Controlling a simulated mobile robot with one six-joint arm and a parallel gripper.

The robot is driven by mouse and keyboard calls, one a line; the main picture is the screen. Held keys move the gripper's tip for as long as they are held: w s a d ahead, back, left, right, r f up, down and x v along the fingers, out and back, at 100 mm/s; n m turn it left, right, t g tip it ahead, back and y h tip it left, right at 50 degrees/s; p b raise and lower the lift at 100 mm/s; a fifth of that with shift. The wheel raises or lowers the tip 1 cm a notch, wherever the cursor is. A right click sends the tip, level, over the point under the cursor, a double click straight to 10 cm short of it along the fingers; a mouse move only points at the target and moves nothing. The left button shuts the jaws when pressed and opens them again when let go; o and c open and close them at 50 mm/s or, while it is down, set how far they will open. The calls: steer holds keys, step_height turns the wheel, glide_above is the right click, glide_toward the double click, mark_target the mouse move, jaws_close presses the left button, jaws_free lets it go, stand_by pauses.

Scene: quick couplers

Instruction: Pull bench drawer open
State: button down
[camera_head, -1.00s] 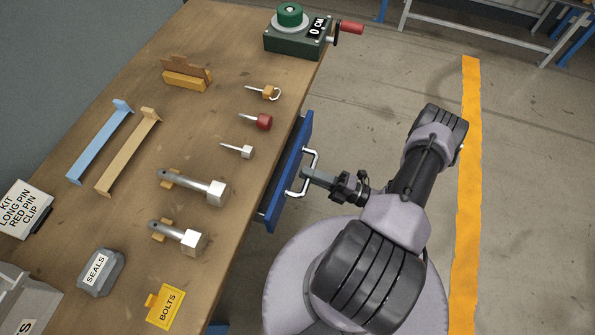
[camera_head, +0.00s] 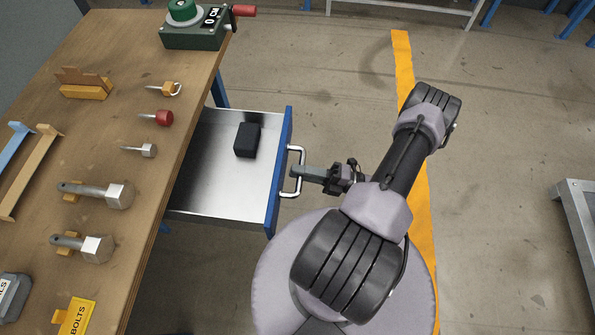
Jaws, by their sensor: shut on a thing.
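The bench drawer (camera_head: 215,195) is pulled well out from under the right edge of the wooden bench (camera_head: 150,75). It has a blue front (camera_head: 282,165) and a bare metal floor. Its pale bar handle (camera_head: 299,171) stands out on the right side of the front. My gripper (camera_head: 302,173) is at the handle and shut on it, with the arm reaching in from the right. The fingertips are small in this view.
A black block (camera_head: 247,140) lies in the drawer. On the bench are a red-headed pin (camera_head: 163,118), large steel pins (camera_head: 115,194), a yellow bolts box (camera_head: 75,316) and a green crank device (camera_head: 192,35). A yellow floor line (camera_head: 403,60) runs behind my arm.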

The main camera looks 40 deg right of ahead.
steer(key=shift+s+d, duration=0.3)
steer(key=shift+s, duration=0.05)
steer(key=c, duration=1.4)
jaws_free()
steer(key=shift+o, duration=0.2)
steer(key=v, duration=1.7)
steer(key=shift+s, duration=0.15)
steer(key=shift+d, duration=0.15)
